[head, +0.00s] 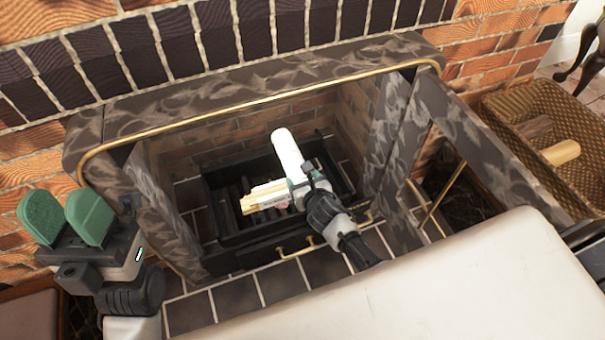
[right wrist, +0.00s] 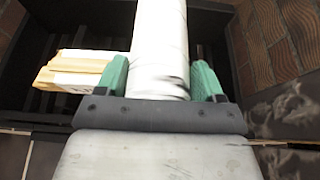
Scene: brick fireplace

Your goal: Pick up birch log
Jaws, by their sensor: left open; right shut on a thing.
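The birch log (head: 287,150) is a white cylinder with pale bark, over the dark fire grate inside the brick fireplace. My right gripper (head: 303,184) is shut on its near end. The right wrist view shows the log (right wrist: 160,45) between the green pads of the right gripper (right wrist: 163,80), pointing away from the wrist. Whether the log touches the grate is not clear. My left gripper (head: 66,217) is open and empty, left of the fireplace opening.
A bundle of pale kindling (head: 265,197) lies beside the log on the left, over the grate (head: 232,228). A marble surround with brass trim (head: 255,98) frames the opening. A glass door (head: 440,185) stands open at right. A wicker basket (head: 510,100) holds other logs (head: 560,152).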

